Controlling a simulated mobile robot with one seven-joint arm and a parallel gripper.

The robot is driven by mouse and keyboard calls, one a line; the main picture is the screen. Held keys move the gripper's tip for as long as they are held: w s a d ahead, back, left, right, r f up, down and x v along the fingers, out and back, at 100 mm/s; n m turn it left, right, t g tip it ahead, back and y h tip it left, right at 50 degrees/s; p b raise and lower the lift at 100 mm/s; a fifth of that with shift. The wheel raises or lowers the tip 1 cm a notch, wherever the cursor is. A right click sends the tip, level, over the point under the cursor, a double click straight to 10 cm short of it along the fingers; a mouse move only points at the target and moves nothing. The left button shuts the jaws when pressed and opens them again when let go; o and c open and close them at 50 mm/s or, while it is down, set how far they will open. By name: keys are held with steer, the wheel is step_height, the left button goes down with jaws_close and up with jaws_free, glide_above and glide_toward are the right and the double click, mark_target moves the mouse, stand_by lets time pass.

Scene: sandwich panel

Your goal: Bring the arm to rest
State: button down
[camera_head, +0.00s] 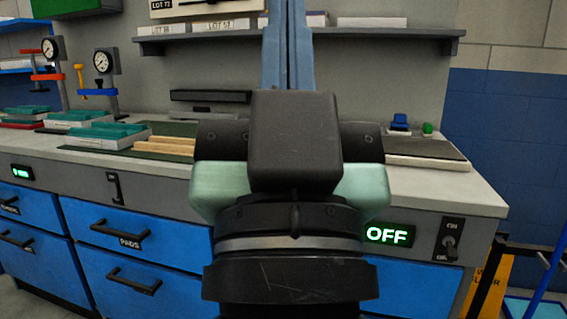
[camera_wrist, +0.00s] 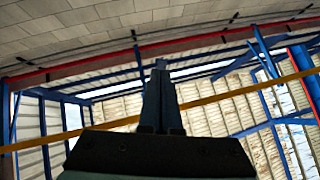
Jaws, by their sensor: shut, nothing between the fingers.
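My gripper (camera_head: 287,12) points straight up in the middle of the head view, in front of the workbench. Its two blue-grey fingers lie together, with nothing seen between them. In the wrist view the gripper (camera_wrist: 161,66) also shows its fingers closed and pointing toward the ceiling. My dark wrist hides the middle of the bench.
The workbench (camera_head: 486,194) has blue drawers, a lit "OFF" display (camera_head: 390,235) and a toggle switch (camera_head: 450,242). Dial gauges (camera_head: 103,62) and teal-topped blocks stand at left. A shelf (camera_head: 390,33) hangs behind. A yellow sign (camera_head: 490,285) stands at lower right.

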step_height(320, 180, up, 40)
steer(key=s+p, duration=0.1)
steer(key=p, duration=3.6)
steer(key=shift+s+a+f, duration=0.15)
steer(key=shift+s+f, duration=0.05)
steer(key=shift+s, duration=0.05)
